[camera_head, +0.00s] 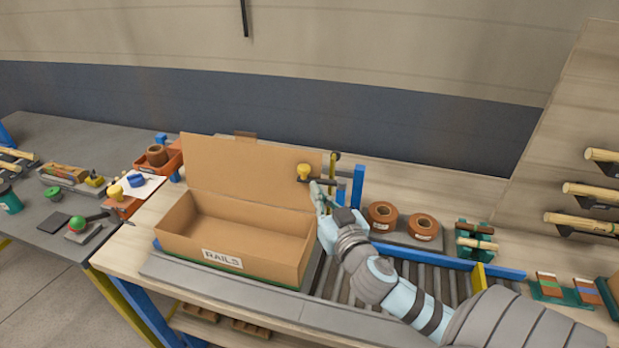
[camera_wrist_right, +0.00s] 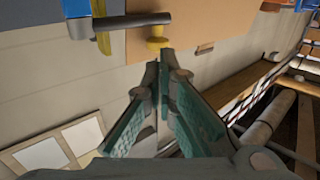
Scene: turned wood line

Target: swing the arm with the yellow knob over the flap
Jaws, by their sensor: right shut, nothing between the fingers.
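An open cardboard box (camera_head: 240,235) labelled RAILS stands on the conveyor, its flap (camera_head: 245,165) upright along the back edge. The yellow knob (camera_head: 303,171) is on a dark arm (camera_head: 322,182) joined to a blue post at the flap's right end. In the right wrist view the knob (camera_wrist_right: 157,44) and dark arm (camera_wrist_right: 130,22) show against the tan flap (camera_wrist_right: 205,30). My right gripper (camera_head: 316,192) is shut and empty just below the knob; it also shows in the wrist view (camera_wrist_right: 163,66). I cannot tell whether it touches the knob. My left gripper is out of view.
Brown tape rolls (camera_head: 383,214) stand right of the post. The conveyor rollers (camera_head: 450,283) run right of the box, under my right arm. An orange bin (camera_head: 168,165) stands left of the flap. A grey table (camera_head: 45,235) with small parts is at far left.

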